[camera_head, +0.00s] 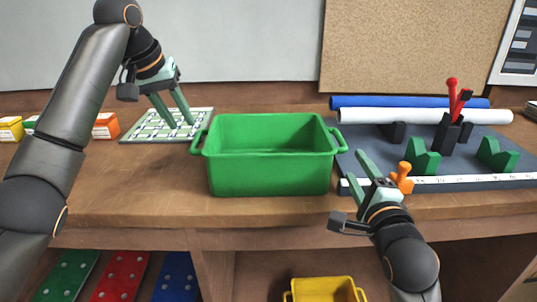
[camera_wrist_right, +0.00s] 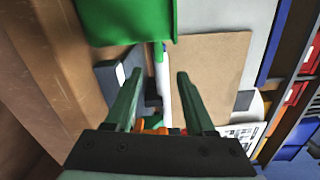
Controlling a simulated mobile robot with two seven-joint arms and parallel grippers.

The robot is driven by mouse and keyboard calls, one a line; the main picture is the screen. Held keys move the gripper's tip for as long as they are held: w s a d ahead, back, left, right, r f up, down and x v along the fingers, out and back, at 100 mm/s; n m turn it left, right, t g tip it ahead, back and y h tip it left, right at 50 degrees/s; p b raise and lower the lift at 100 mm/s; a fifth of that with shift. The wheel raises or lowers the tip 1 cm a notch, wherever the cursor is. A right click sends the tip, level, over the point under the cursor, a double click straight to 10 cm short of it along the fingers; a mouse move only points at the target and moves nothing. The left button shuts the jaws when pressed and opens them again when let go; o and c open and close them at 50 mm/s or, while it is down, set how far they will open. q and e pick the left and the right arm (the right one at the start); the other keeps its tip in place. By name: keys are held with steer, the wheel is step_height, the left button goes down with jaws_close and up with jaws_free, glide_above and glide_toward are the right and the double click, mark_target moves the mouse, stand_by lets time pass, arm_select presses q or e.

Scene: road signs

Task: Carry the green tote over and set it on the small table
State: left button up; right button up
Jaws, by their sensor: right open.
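The green tote (camera_head: 270,172) stands upright on the wooden workbench (camera_head: 130,190), with a handle at each end; its visible inside looks empty. It also shows at the top of the right wrist view (camera_wrist_right: 125,18). My left gripper (camera_head: 181,124) is open above the patterned board, left of the tote and apart from it. My right gripper (camera_head: 355,164) is open just right of the tote, near its right handle; its empty fingers also show in the right wrist view (camera_wrist_right: 160,72). I cannot make out a separate small table.
Right of the tote, a dark mat (camera_head: 480,160) holds green blocks, an orange piece and red-handled tools, with blue and white rolls (camera_head: 420,115) behind. A patterned board (camera_head: 140,128) and small boxes (camera_head: 106,125) lie left. A yellow bin (camera_head: 325,290) sits below the bench.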

mark_target(341, 138)
arm_select(q)
steer(key=x, duration=1.2)
steer(key=shift+w+f, duration=0.1)
steer(key=shift+f, duration=0.25)
arm_select(e)
steer(key=w, duration=1.2)
steer(key=shift+w+a, duration=0.2)
steer(key=shift+w, duration=0.1)
arm_select(q)
steer(key=shift+c, duration=0.4)
arm_select(e)
steer(key=shift+c, duration=0.4)
arm_select(q)
steer(key=c, duration=0.4)
arm_select(e)
steer(key=c, duration=0.4)
arm_select(q)
jaws_close()
arm_select(e)
jaws_close()
arm_select(q)
steer(key=shift+r, duration=0.15)
arm_select(e)
steer(key=shift+r, duration=0.15)
